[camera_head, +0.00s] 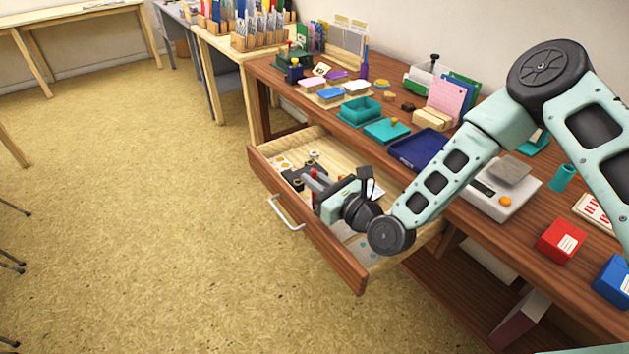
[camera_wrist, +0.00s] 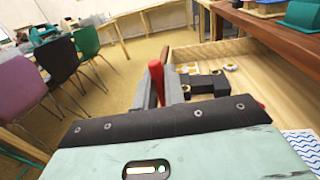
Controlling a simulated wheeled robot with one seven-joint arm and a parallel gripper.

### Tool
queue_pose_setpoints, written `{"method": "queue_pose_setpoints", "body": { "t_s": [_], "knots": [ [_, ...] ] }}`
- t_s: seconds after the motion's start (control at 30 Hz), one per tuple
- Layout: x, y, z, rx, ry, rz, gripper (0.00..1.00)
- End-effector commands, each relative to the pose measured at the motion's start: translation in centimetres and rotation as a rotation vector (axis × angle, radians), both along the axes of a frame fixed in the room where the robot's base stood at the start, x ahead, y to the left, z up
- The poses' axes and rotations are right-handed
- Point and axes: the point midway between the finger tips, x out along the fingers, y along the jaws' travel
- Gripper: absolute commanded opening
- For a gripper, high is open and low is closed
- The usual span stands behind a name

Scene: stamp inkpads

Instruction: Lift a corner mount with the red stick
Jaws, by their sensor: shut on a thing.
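My gripper (camera_head: 314,179) is inside the open drawer (camera_head: 318,243), low over its contents, pointing toward its far left part. In the wrist view my gripper (camera_wrist: 157,90) is shut on the red stick (camera_wrist: 156,72), which stands up between the two grey fingers. The stick's lower end is hidden behind the gripper. Small pale pieces with yellowish round spots (camera_wrist: 229,66) lie on the drawer floor beyond the fingers; they look like the corner mounts. They also show in the head view (camera_head: 283,162). Whether the stick touches one cannot be seen.
A dark block-like thing (camera_wrist: 203,84) lies in the drawer just right of the fingers. The drawer's front wall and handle (camera_head: 286,212) face the open floor. The desk above holds a navy tray (camera_head: 420,148), a scale (camera_head: 497,188) and a teal box (camera_head: 359,109).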

Motion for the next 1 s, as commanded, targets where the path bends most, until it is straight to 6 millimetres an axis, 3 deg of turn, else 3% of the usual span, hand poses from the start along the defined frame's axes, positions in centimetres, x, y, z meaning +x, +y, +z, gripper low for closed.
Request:
{"method": "queue_pose_setpoints", "body": {
  "t_s": [0.6,1.0],
  "knots": [
    [0.0,0.0,5.1,0.001,-0.001,0.000,0.00],
    [0.0,0.0,5.3,0.000,-0.001,0.001,0.00]
  ]
}}
